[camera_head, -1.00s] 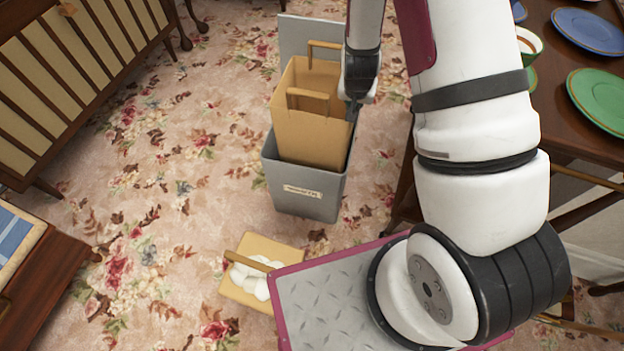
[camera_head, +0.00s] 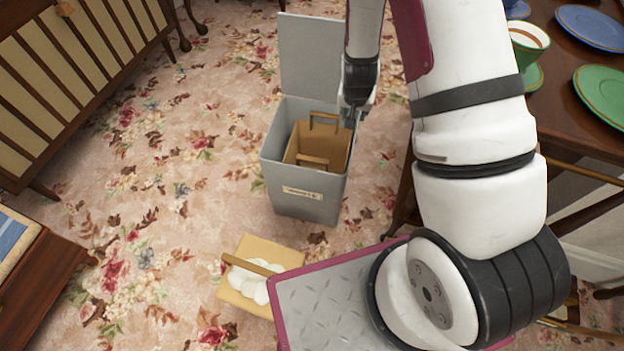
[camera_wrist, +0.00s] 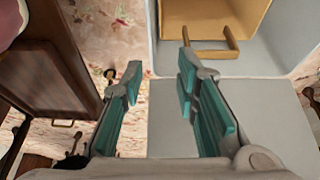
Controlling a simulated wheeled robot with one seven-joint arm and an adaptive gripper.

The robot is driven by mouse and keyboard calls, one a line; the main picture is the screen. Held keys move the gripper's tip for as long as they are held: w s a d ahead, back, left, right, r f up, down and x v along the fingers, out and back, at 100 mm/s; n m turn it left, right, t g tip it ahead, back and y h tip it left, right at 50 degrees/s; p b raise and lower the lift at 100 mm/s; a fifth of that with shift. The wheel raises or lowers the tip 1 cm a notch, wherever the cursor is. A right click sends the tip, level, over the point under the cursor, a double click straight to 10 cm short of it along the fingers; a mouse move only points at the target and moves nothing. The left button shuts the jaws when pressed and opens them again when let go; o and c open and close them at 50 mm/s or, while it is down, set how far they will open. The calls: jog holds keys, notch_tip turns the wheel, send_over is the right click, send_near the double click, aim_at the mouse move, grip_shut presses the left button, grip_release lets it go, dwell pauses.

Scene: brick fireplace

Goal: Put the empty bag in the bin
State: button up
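The brown paper bag (camera_head: 333,138) with two handles sits down inside the grey bin (camera_head: 309,207), below its rim. Its inside looks empty where it shows. The bin's lid (camera_head: 310,52) stands open at the back. My gripper (camera_head: 357,108) is over the bin's right rim, apart from the bag. In the wrist view my gripper (camera_wrist: 159,75) is open, with nothing between its fingers. The bag (camera_wrist: 215,22) and one handle show at the top of that view, inside the bin (camera_wrist: 270,67).
A second tan bag (camera_head: 247,299) with white round items lies on the floor before the bin. A wooden table (camera_head: 560,105) with plates (camera_head: 592,28) and a bowl is at right. A slatted bench (camera_head: 75,75) stands at left. Flowered carpet between is clear.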

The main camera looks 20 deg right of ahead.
jog(key=v, duration=1.2)
jog(key=shift+a, duration=0.1)
